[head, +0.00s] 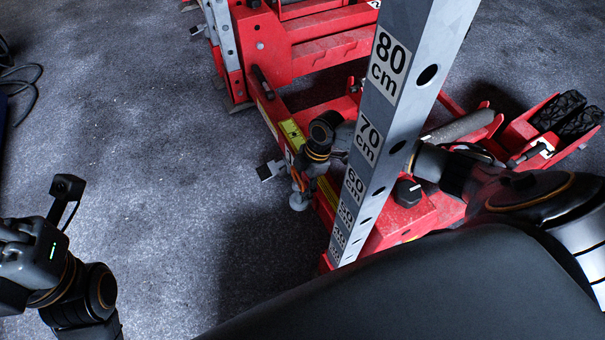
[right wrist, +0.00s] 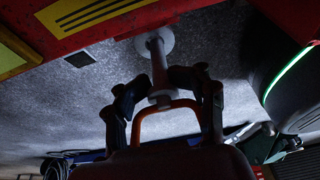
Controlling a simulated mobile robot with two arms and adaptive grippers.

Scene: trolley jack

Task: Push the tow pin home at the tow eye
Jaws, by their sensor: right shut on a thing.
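In the right wrist view a pale grey stem with an orange loop handle (right wrist: 165,107), seemingly the tow pin, stands between the dark fingers of my right gripper (right wrist: 163,103), which is shut on it. The stem runs up to a pale round disc (right wrist: 168,40) beside the red frame; I cannot tell whether this is the tow eye or how deep the pin sits. In the head view my right gripper (head: 300,187) points down at the jack's left side, and its fingers mostly hide the pin. My left gripper's body (head: 32,250) is at the lower left; its fingers are out of view.
The red trolley jack (head: 330,50) fills the upper middle and right. A grey measuring post (head: 385,120) with height marks stands in front of my right arm. A black knob (head: 407,193) sits on the red base.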

